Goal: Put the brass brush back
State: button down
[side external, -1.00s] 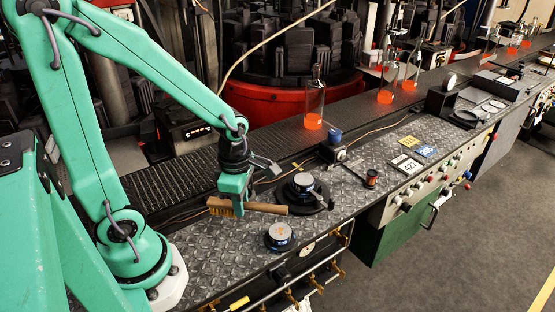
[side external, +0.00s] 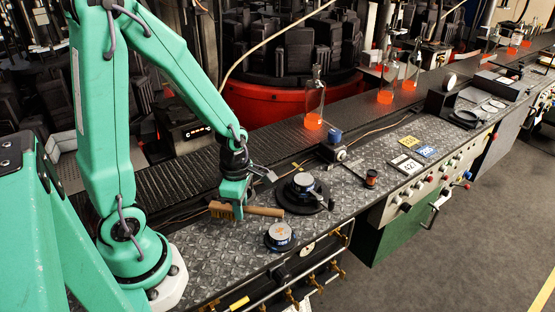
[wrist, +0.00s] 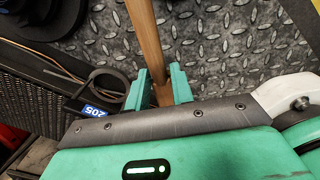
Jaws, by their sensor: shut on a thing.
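The brass brush (side external: 262,211) has a wooden handle and a block of yellow-brown bristles. In the side view its handle points right and its bristle end is at the left. My gripper (side external: 238,213) is shut on the brush near the bristle end, low over the diamond-plate bench. I cannot tell whether the brush touches the plate. In the wrist view the wooden handle (wrist: 147,40) runs upward from between the green fingers of my gripper (wrist: 159,92). The bristles are hidden there.
A black round dial device (side external: 303,188) sits just right of the handle, and another (side external: 280,236) in front. A tag marked 205 (wrist: 95,111) with a dark ring lies left of my fingers. The conveyor (side external: 190,173) carries glowing bottles (side external: 315,100) behind the bench.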

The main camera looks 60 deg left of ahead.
jog(key=shift+f, duration=0.7)
jog(key=shift+f, duration=0.15)
jog(key=c, duration=1.2)
grip_release()
notch_tip(320, 180, up, 12)
jog(key=shift+s+a+r, duration=0.15)
jog(key=shift+s+r, duration=0.05)
